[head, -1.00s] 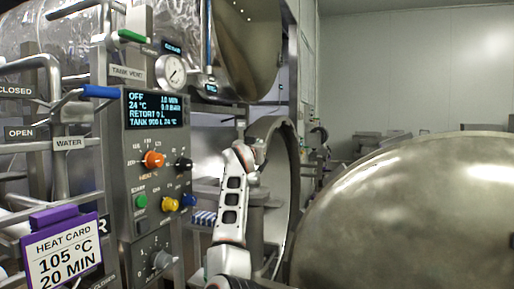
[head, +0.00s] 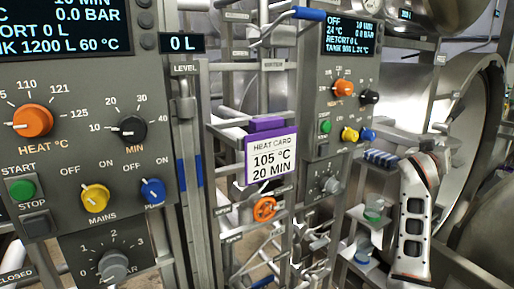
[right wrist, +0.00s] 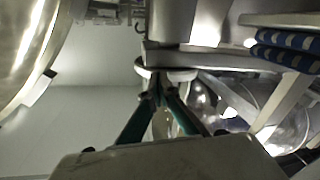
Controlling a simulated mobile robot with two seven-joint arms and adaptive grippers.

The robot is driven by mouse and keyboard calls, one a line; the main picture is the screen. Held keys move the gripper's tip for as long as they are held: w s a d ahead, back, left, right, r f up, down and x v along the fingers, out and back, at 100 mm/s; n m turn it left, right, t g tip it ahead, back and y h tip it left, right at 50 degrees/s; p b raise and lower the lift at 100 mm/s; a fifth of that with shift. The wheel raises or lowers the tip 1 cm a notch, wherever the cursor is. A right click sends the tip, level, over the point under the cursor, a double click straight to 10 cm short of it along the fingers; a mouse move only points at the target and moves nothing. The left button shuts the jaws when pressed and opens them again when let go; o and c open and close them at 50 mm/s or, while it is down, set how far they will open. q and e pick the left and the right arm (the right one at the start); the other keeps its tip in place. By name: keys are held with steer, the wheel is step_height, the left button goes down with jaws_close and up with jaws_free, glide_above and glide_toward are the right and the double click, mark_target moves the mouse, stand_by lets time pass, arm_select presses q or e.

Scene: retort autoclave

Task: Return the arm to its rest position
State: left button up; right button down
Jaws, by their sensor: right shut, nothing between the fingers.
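My right arm (head: 412,215), pale with dark cut-outs, stands upright at the right of the head view, in front of the round retort opening (head: 478,130). Its hand is hard to make out there. In the right wrist view my right gripper (right wrist: 161,92) has its teal fingers drawn together at the tips, with nothing between them. A grey metal bar and a round pale part show just beyond the tips. Whether they touch cannot be told. My left gripper is not in view.
A near control panel (head: 80,150) fills the left. A farther panel (head: 340,100) stands beside my arm. A heat card (head: 270,158) reading 105 °C, 20 MIN hangs between them. A blue rack (head: 381,158) lies close to my arm. Pale wall (right wrist: 80,125) shows in the wrist view.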

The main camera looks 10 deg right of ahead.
steer(key=s+a+f+n+y, duration=0.25)
steer(key=s+a+f, duration=0.2)
steer(key=f, duration=0.45)
steer(key=s+a+f+n+y, duration=0.1)
steer(key=s+a+f+n, duration=0.4)
steer(key=f, duration=0.4)
steer(key=s+a+f+n+y, duration=0.2)
steer(key=s+a+f, duration=0.3)
steer(key=f, duration=0.4)
steer(key=s+a+f+n+g+y, duration=0.1)
steer(key=s+a+f+n+y, duration=0.15)
steer(key=s+a+f, duration=0.5)
steer(key=s+a+f+n+g+y, duration=0.25)
steer(key=s+a+f, duration=0.25)
steer(key=s+a, duration=0.5)
steer(key=a+f+m+t+y, duration=0.1)
steer(key=a+f+t+y, duration=0.1)
steer(key=a+f, duration=0.4)
steer(key=s+a+f+m+t+y, duration=0.1)
steer(key=a+f+y, duration=0.3)
steer(key=f, duration=0.6)
steer(key=shift+s+a+f+m+t, duration=0.2)
steer(key=shift+a+f+m+t, duration=0.2)
steer(key=shift+a, duration=0.6)
